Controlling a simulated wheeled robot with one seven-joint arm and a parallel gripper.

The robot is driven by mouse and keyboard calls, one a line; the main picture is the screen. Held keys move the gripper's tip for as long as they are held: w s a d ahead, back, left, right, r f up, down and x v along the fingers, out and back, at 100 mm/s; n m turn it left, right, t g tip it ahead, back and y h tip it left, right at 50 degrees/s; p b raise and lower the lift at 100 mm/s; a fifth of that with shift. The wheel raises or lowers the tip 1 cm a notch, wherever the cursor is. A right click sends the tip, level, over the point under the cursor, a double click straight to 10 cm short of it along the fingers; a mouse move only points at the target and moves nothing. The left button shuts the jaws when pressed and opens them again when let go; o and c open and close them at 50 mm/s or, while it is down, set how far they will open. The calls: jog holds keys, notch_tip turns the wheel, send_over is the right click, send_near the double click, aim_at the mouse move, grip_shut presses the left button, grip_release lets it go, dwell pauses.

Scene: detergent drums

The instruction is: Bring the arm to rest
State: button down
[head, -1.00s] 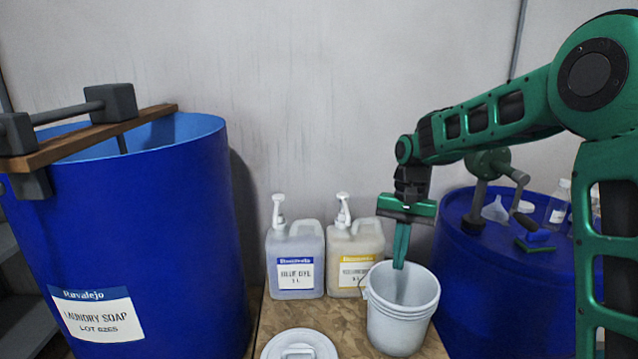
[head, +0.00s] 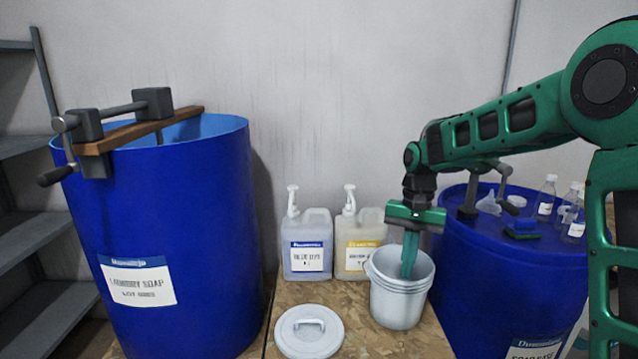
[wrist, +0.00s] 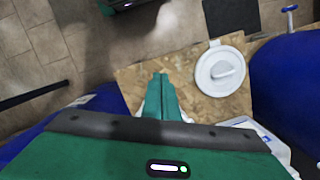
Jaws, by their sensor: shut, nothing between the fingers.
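My gripper (head: 408,274) is green and points straight down, its two fingers together with nothing between them. In the head view its fingertips overlap the mouth of the white bucket (head: 398,305); I cannot tell for sure how deep they reach. In the wrist view the shut fingers (wrist: 160,78) stand over the wooden board, with a little white showing beside them. My arm comes in from the right, bent at the elbow.
A white lid (head: 309,330) lies on the board left of the bucket. Two pump jugs (head: 307,250) (head: 358,247) stand behind. A large blue drum (head: 165,235) with a clamped crank is left. Another blue drum (head: 480,270) carries bottles, close right of my gripper.

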jog(key=s+d+r+t, duration=0.1)
jog(key=s+d+r, duration=0.3)
jog(key=s+d, duration=1.05)
jog(key=s+d+f, duration=0.1)
jog(key=s+d, duration=0.1)
jog(key=s, duration=0.7)
jog(key=s+d+f+m, duration=0.1)
jog(key=s+d+f, duration=0.1)
jog(key=s, duration=0.8)
jog(key=shift+s+d+t+h, duration=0.15)
jog(key=shift+d+t+h, duration=0.15)
jog(key=shift+d+t, duration=0.1)
